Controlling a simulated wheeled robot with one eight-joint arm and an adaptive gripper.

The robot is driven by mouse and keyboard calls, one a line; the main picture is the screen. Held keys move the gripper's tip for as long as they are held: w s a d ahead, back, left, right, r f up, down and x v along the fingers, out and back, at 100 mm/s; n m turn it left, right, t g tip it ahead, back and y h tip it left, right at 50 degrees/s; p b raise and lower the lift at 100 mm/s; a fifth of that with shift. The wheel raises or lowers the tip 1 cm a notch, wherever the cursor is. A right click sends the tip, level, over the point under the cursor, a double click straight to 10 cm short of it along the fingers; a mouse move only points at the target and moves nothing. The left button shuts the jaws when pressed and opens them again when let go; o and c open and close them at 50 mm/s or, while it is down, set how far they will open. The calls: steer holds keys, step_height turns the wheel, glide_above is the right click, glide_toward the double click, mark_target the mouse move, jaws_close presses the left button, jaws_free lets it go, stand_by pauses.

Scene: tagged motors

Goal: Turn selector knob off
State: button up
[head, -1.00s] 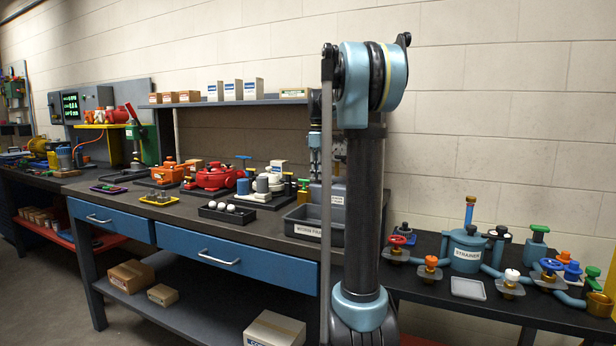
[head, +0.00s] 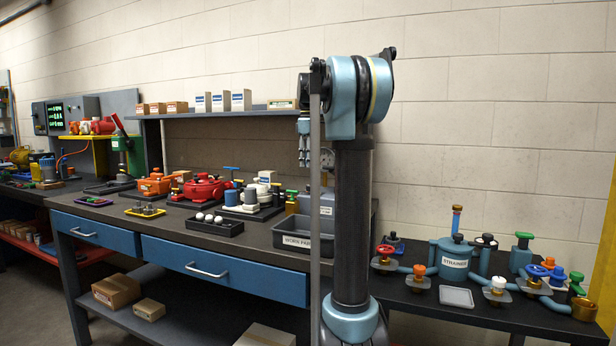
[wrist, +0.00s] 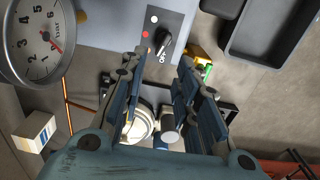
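In the wrist view, a black selector knob (wrist: 165,42) sits on a light grey panel (wrist: 108,22). In the head view my gripper (head: 304,140) hangs beside my arm above the bench; the knob cannot be made out there.
A pressure gauge (wrist: 38,38) is close on the left in the wrist view. A dark grey bin (wrist: 268,30) is at upper right. In the head view, red valve parts (head: 203,188) and a black tray (head: 214,226) stand on the bench, below a shelf (head: 222,113) with boxes.

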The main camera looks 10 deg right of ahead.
steer(key=shift+d+r, duration=0.1)
steer(key=shift+r, duration=1.6)
steer(key=o, duration=0.6)
step_height(320, 180, up, 5)
steer(key=m, duration=2.1)
glide_above(310, 190)
steer(key=f, duration=1.7)
steer(key=shift+w+d, duration=0.15)
steer(key=shift+w, duration=0.2)
steer(key=c, duration=1.1)
